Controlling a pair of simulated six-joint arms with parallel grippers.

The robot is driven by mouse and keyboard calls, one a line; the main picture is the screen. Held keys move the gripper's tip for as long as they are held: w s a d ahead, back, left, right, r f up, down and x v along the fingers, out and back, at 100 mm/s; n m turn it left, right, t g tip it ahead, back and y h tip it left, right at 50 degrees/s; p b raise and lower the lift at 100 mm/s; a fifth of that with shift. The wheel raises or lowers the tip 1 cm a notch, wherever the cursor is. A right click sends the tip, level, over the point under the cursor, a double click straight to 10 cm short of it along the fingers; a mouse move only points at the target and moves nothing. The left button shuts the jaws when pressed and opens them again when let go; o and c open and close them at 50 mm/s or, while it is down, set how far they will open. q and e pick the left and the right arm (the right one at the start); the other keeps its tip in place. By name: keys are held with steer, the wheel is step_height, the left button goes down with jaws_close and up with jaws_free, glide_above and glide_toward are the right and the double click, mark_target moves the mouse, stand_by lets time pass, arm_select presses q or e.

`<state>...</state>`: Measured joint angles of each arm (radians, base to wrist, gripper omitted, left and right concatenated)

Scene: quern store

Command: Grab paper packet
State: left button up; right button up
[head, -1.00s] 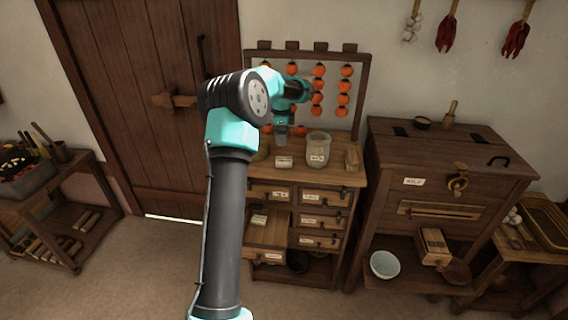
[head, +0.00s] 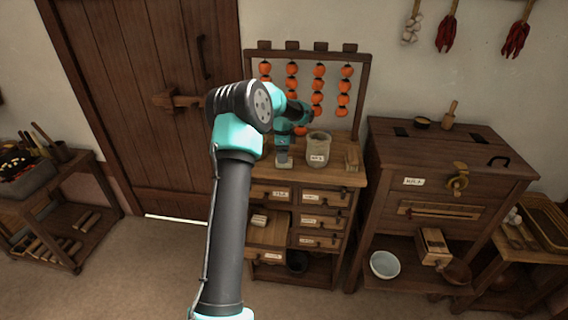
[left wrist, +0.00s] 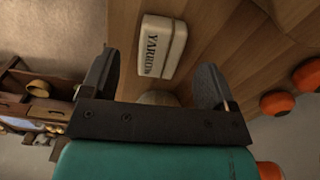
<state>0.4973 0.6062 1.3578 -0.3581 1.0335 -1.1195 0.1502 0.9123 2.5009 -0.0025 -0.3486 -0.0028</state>
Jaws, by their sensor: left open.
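A pale paper packet (left wrist: 163,47) marked "YARROW" lies on the wooden cabinet top in the left wrist view. In the head view its pale edge (head: 284,168) shows just under my left gripper (head: 283,155), which mostly hides it. In the left wrist view my left gripper (left wrist: 157,75) is open and empty, one finger to each side of the packet's line. The packet appears beyond the fingertips, not gripped. My right gripper is in neither view.
A labelled glass jar (head: 318,150) stands close right of my left gripper, with a wooden block (head: 352,159) beyond it. Orange fruit strings (head: 318,90) hang behind. A drawer (head: 266,235) below stands open with a packet (head: 259,220) inside. A wooden chest (head: 440,150) stands to the right.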

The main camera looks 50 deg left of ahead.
arm_select(q)
steer(key=shift+w+d+f, duration=0.1)
steer(key=shift+f, duration=0.9)
steer(key=shift+w+d+f, duration=0.1)
steer(key=shift+f, duration=0.85)
steer(key=shift+c, duration=0.3)
steer(key=c, duration=0.9)
steer(key=shift+r, duration=0.1)
steer(key=shift+c, duration=0.2)
steer(key=shift+r, duration=0.5)
step_height(320, 180, up, 3)
steer(key=shift+f, duration=0.15)
steer(key=s+d+r, duration=0.1)
steer(key=s+d, duration=0.9)
steer(key=d, duration=0.2)
steer(key=shift+s, duration=0.3)
